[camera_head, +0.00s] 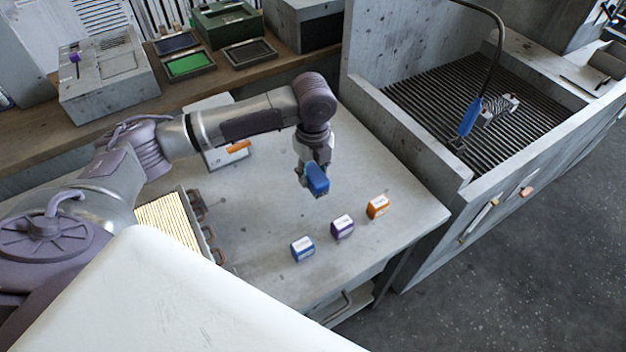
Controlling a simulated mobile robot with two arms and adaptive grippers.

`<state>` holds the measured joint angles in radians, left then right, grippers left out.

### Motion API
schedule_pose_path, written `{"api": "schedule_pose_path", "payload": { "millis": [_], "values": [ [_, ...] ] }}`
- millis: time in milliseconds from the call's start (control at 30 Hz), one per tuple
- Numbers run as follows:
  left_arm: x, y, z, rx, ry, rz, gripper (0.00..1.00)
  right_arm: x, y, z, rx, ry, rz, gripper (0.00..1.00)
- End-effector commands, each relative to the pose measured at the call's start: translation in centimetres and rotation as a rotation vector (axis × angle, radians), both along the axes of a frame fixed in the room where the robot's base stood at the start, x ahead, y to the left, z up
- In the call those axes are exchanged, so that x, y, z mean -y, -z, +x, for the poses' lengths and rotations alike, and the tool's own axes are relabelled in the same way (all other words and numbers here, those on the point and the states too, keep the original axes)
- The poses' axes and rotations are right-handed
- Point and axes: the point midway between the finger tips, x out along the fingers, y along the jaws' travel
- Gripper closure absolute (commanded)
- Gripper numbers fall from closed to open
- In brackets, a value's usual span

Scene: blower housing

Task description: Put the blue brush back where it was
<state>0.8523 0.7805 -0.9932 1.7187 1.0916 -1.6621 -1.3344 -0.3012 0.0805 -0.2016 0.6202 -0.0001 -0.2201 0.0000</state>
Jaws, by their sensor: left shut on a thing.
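My left gripper (309,176) is over the grey table, shut on a blue object that I take to be the blue brush (319,180). Its bristles cannot be made out, and the fingers hide part of it. It appears to be held above the table top. Three small labelled blocks stand in a slanting row in front of it: a blue block (302,249), a purple block (342,227) and an orange block (377,207). My right gripper is not in view.
The grey table (410,222) has free room around the blocks. A pale box with an orange piece (238,147) lies behind my arm. A slatted tray (168,222) is at left. At right is a grated basin (420,92) with a blue-handled hose (470,117).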

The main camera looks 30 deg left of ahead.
Motion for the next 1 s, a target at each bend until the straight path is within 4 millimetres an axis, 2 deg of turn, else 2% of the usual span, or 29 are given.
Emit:
{"api": "schedule_pose_path", "payload": {
  "millis": [300, 700, 733, 867, 1000],
  "values": [
    [-0.1, 3.8, 0.0, -0.001, -0.001, 0.001, 0.95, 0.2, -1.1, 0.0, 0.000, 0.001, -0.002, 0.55],
    [-0.1, 4.4, 0.0, 0.000, 0.000, 0.000, 0.95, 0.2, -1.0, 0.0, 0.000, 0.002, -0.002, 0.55],
    [-0.1, 4.4, 0.0, 0.000, 0.000, 0.000, 0.52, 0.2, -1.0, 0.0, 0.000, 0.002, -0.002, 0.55],
    [-0.1, 4.3, 0.0, 0.000, 0.000, 0.000, 0.32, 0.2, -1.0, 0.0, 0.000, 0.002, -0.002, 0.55],
    [-0.1, 4.3, 0.0, 0.001, 0.000, 0.001, 0.32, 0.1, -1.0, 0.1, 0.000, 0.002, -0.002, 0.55]
  ]
}}
